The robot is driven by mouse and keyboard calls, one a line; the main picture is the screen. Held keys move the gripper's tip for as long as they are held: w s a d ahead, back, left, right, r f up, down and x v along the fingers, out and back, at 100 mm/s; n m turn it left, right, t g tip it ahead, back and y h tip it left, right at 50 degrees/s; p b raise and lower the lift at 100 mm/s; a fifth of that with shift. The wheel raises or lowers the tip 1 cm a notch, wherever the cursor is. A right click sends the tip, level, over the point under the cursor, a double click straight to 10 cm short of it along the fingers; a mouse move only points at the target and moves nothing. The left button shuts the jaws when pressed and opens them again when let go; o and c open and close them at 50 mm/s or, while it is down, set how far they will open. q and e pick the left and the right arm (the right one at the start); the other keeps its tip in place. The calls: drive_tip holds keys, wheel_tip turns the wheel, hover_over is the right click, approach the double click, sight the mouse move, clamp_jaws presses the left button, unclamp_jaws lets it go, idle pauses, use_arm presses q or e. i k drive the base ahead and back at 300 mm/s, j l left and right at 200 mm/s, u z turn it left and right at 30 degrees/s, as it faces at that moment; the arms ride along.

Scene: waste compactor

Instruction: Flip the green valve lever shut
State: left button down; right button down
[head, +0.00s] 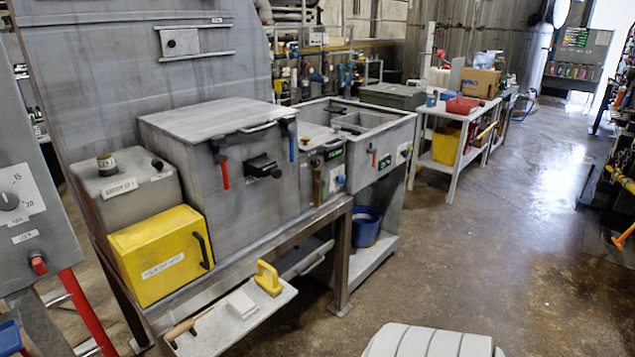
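A small upright part with green on it (318,187), possibly the green valve lever, is on the front of the grey machine, right of the black clamp-like fitting (263,166). It is too small to tell its exact shape or whether it stands open or shut. A red lever (224,174) hangs down on the machine front to its left. A blue lever (291,148) is near the lid's right corner. A small red lever (373,159) is farther right. Neither of my grippers shows in the head view.
A yellow box door (160,255) with a black handle is at the machine's lower left. A low shelf (215,335) holds a yellow-handled tool and a brush. A blue bucket (365,226) stands beneath the right section. The floor (480,255) to the right is clear.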

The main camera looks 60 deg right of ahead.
sight(320, 183)
drive_tip(key=z, duration=2.05)
